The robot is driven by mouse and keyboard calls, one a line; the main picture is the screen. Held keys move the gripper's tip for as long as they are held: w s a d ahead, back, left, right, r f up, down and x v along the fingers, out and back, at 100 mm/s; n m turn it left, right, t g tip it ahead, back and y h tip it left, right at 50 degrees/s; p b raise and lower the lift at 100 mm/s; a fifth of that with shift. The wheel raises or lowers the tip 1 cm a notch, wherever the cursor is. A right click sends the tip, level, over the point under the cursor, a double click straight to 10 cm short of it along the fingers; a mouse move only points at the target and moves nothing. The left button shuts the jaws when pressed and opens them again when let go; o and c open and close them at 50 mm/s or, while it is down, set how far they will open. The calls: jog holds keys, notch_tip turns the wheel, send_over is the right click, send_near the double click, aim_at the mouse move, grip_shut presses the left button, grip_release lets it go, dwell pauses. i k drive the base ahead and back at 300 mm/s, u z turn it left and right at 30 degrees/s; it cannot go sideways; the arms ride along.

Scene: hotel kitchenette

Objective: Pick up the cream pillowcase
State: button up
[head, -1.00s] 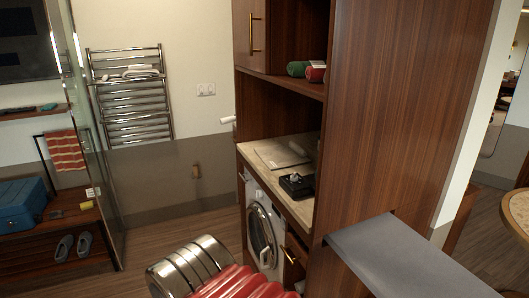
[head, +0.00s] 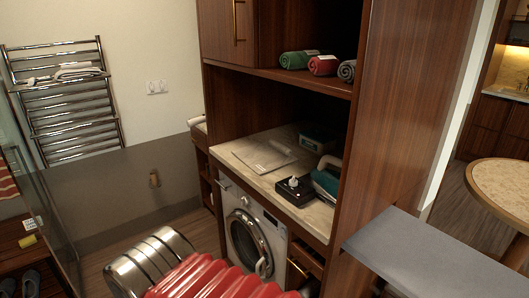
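I cannot pick out the cream pillowcase with certainty. A pale flat piece (head: 262,156), possibly folded cloth or a board, lies on the counter above the washing machine. Folded whitish cloths (head: 78,71) lie on the chrome towel rack at the left. A small pale shape (head: 262,267) shows at the washing machine's round door; I cannot tell whether it is cloth or a handle. A silver and red ribbed part of my own body fills the bottom centre. No gripper fingers show.
The washing machine (head: 236,217) stands under the stone counter (head: 300,218). A black box (head: 295,190) and a teal item (head: 327,180) sit on the counter. Rolled green, red and grey towels lie on the shelf above. A grey ledge (head: 420,265) juts out at right, near a round table (head: 505,185).

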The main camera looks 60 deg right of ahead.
aim_at(263, 158)
jog(key=z, duration=0.55)
jog(key=i, duration=1.1)
jog(key=z, duration=0.6)
